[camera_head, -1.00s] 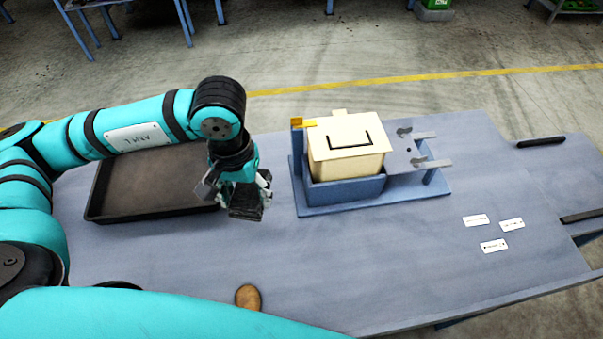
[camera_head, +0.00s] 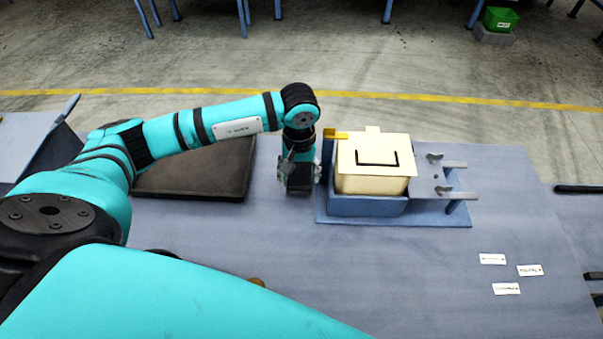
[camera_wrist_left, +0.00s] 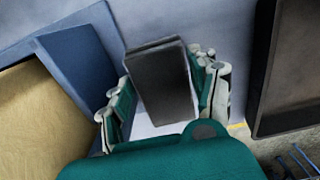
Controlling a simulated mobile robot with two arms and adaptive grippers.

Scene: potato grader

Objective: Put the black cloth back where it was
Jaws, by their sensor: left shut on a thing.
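The black cloth (camera_wrist_left: 160,80) shows in the left wrist view as a dark, folded block between the fingers of my left gripper (camera_wrist_left: 165,92). My left gripper (camera_head: 298,182) is shut on it and points down between the dark tray and the blue stand in the head view. The cloth (camera_head: 299,177) is small and dark there. I cannot tell whether its lower end touches the table. My right gripper is not in view.
The dark tray (camera_head: 196,190) lies left of the gripper. A cream lidded box (camera_head: 372,182) sits in a blue stand (camera_head: 366,207) close on the right, with a grey bracket (camera_head: 440,182) beside it. Several white labels (camera_head: 506,289) lie at right. A brown potato (camera_head: 257,282) is mostly hidden behind my arm.

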